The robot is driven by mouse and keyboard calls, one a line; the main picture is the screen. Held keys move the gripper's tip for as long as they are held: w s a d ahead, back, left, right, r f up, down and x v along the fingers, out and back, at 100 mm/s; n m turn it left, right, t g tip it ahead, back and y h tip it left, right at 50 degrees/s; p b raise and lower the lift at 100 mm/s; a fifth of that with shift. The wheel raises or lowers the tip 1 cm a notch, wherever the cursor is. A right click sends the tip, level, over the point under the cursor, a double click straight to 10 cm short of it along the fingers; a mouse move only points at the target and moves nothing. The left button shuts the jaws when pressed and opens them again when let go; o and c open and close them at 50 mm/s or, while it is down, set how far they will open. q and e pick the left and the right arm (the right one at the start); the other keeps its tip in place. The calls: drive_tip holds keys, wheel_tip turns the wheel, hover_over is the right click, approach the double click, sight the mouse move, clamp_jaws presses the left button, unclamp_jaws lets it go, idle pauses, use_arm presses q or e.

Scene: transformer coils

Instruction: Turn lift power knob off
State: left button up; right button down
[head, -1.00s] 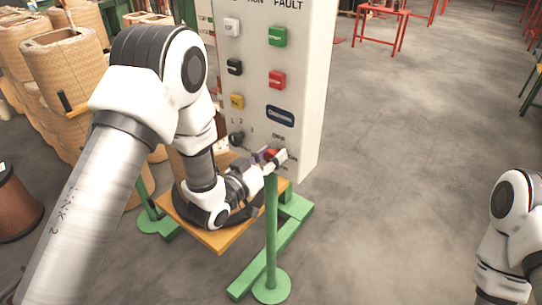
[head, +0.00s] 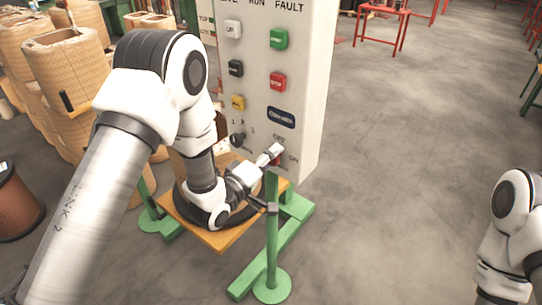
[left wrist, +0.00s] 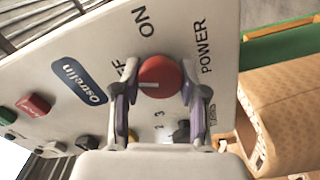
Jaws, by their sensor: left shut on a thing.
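The red power knob (left wrist: 160,76) sits on the white control panel between the ON and POWER labels, with the OFF label partly hidden by a finger. In the left wrist view the knob's white mark points left, towards that finger. My left gripper (left wrist: 159,84) is shut on the knob, with one finger on each side. In the head view the left gripper (head: 274,155) is at the lower part of the panel, and only a bit of the red knob (head: 277,162) shows. My right gripper is outside the frame; only part of the right arm shows at the right edge.
The panel (head: 312,90) carries green, red, yellow, black and white buttons and a dark selector knob (head: 237,139). A green post (head: 271,240) stands close in front of my left wrist. Paper-wrapped coils (head: 65,65) stand at left.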

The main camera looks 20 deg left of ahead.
use_arm(q)
drive_tip(key=shift+n, duration=2.1)
drive_tip(key=o, duration=1.1)
drive_tip(key=v, duration=1.2)
drive_tip(key=shift+f, duration=0.1)
